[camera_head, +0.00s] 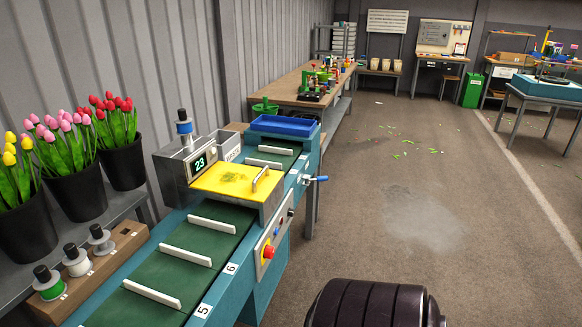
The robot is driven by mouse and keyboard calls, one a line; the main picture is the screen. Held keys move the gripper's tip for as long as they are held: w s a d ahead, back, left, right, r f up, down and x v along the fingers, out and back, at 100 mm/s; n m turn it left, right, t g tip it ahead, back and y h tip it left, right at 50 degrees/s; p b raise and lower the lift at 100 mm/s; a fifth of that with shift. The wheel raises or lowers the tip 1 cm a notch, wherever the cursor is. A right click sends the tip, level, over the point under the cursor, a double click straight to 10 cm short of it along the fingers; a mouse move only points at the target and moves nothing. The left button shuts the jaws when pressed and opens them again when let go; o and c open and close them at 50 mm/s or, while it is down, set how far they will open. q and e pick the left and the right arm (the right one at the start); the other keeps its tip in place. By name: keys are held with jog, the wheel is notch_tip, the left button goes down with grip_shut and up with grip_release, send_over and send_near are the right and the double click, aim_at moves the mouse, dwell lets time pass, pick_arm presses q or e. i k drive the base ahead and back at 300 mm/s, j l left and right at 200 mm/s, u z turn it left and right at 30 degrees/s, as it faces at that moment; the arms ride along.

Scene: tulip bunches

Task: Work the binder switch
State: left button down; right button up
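The binder (184,172) is a grey metal housing with a yellow top plate (220,182), set over the green conveyor belt (178,256). Its small display reads 23. A control panel (279,238) on its right side carries a red button (268,252), a small blue button (277,231) and a small dark control (290,212). I cannot tell which of these is the binder switch, nor its position. A blue-handled crank or lever (315,179) sticks out farther along the right side. Neither of my grippers is in view.
Black buckets of yellow, pink and red tulips (115,120) stand on the left shelf. Spools (76,260) sit in a wooden holder in front of them. A blue tray (283,125) is at the belt's far end. The floor (420,200) to the right is mostly open.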

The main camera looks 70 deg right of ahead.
aim_at(269, 252)
jog(key=z, duration=2)
jog(key=i+l+u, duration=0.1)
jog(key=i+l, duration=0.1)
jog(key=l, duration=0.1)
